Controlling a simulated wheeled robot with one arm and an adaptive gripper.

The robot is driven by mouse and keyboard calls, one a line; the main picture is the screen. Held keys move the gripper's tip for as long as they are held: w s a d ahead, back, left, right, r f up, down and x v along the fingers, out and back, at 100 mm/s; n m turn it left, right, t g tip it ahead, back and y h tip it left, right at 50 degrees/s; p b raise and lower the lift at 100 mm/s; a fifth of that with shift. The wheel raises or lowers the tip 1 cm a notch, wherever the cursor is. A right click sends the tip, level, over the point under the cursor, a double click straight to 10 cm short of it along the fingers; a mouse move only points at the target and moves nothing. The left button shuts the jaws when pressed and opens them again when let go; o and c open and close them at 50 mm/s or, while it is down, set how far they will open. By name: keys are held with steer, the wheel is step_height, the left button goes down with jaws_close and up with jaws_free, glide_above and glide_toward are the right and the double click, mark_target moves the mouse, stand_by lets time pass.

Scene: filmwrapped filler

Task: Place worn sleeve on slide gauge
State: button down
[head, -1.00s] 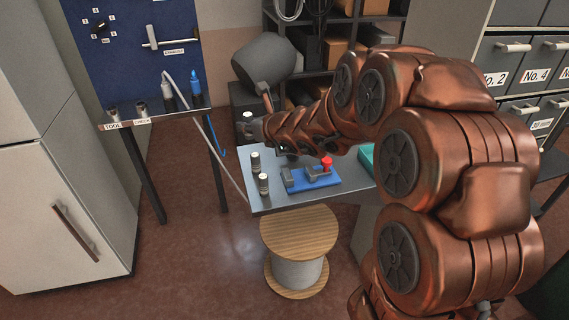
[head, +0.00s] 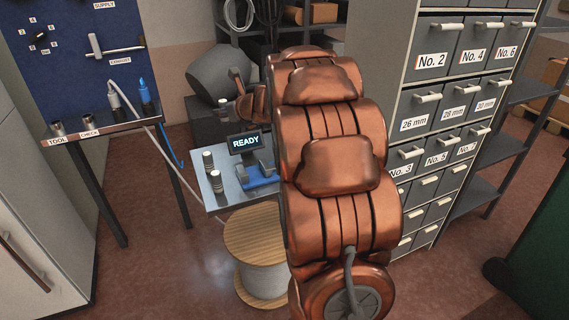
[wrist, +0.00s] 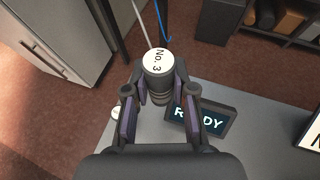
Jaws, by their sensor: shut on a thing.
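My gripper (wrist: 158,84) is shut on a dark cylindrical sleeve with a white top marked "No. 3" (wrist: 157,62). The sleeve is above the floor beyond the workbench edge in the wrist view. In the head view its pale top (head: 222,101) shows left of my arm, while most of my gripper is hidden. The slide gauge, with a blue base (head: 262,181) and grey jaws, lies on the bench. My arm covers its right part. The gauge is not seen in the wrist view.
A display reading READY (head: 246,142) stands on the workbench (head: 219,201). A labelled drawer cabinet (head: 440,120) is right of my arm; a wooden-topped spool (head: 253,236) stands in front.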

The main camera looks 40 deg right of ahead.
steer(key=s+d+f+m+h+b, duration=0.1)
steer(key=s+d+f+b, duration=0.15)
steer(key=d, duration=0.65)
steer(key=s+d+f+m+h+b, duration=0.1)
steer(key=s+d+f+h+b, duration=0.15)
steer(key=d, duration=0.55)
steer(key=shift+y, duration=0.45)
steer(key=f, duration=0.4)
steer(key=shift+s+d+f+b, duration=0.1)
steer(key=shift+s+f+b, duration=0.05)
steer(key=shift+s+b, duration=0.25)
steer(key=shift+w+f+b, duration=0.1)
steer(key=shift+f+b, duration=0.2)
steer(key=shift+f, duration=2.1)
steer(key=shift+f, duration=0.2)
steer(key=c, duration=1)
jaws_free()
steer(key=shift+o, duration=0.2)
steer(key=shift+r, duration=0.1)
